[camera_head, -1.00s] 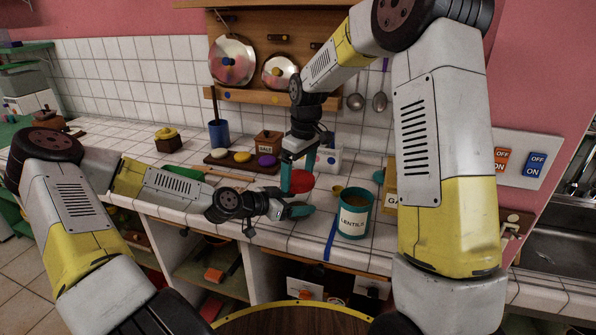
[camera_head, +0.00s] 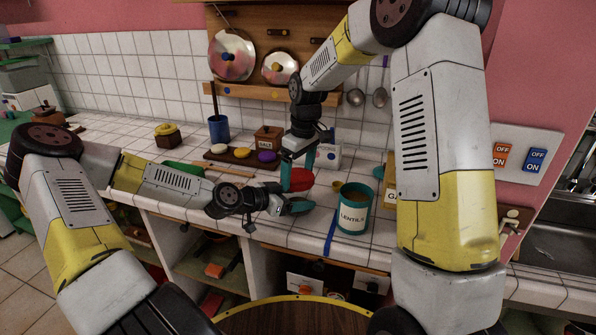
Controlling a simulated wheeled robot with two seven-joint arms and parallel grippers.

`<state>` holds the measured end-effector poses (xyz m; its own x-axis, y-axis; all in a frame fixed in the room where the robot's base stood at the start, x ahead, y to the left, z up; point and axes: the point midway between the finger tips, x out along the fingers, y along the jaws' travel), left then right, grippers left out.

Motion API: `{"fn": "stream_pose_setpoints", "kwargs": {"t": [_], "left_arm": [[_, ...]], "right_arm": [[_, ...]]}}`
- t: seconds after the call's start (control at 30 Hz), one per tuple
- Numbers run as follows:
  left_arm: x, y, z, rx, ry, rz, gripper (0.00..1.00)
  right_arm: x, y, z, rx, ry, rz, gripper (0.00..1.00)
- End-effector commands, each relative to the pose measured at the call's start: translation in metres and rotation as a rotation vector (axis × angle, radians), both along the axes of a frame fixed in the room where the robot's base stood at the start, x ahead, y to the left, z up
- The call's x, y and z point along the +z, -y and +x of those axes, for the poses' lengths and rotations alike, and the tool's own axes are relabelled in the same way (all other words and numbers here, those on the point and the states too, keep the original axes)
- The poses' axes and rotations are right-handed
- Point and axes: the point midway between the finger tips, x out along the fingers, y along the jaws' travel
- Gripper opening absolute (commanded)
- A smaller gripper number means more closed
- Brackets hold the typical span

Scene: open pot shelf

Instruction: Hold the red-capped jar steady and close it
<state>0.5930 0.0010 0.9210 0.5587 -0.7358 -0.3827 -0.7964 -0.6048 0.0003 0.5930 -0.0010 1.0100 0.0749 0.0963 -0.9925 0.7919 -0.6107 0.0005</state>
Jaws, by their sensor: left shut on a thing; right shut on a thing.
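The red cap (camera_head: 300,180) shows above the counter's front edge, near the middle of the picture. My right gripper (camera_head: 288,178) reaches down from above and is shut on the red cap. My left gripper (camera_head: 298,206) comes in from the left, low, just below the cap. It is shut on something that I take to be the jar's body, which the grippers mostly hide. I cannot tell whether the cap sits fully on the jar.
An open teal tin marked LENTILS (camera_head: 353,210) stands close to the right. A blue strip (camera_head: 330,236) hangs over the counter edge. Behind are a dark board (camera_head: 222,157) with colored knobs, a wooden box (camera_head: 268,138) and a blue pot (camera_head: 219,129).

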Motion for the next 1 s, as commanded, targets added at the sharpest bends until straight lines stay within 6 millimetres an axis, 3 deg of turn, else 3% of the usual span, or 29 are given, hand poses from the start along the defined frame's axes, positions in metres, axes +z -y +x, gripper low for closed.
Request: {"fn": "stream_pose_setpoints", "kwargs": {"t": [0.1,0.13,0.17,0.43,0.73,1.0], "left_arm": [[0.001,0.001,0.000,-0.001,0.001,0.000,0.04],[0.001,0.001,0.000,-0.001,0.001,0.000,0.00],[0.001,0.001,0.000,-0.001,0.001,0.000,0.00],[0.001,0.001,0.000,-0.001,0.001,0.000,0.00],[-0.001,0.000,0.000,0.001,-0.003,0.000,0.00],[0.000,0.000,0.000,-0.001,-0.002,0.000,0.00]], "right_arm": [[-0.004,-0.001,-0.002,0.002,-0.005,0.000,0.49],[-0.003,-0.001,-0.002,0.002,-0.004,0.001,0.93],[-0.003,-0.001,-0.002,0.002,-0.004,0.001,0.98],[-0.002,-0.002,-0.002,0.004,-0.005,0.000,1.00],[0.036,-0.004,-0.002,0.004,-0.002,0.004,1.00],[0.043,-0.001,-0.001,0.002,-0.002,0.002,1.00]]}}
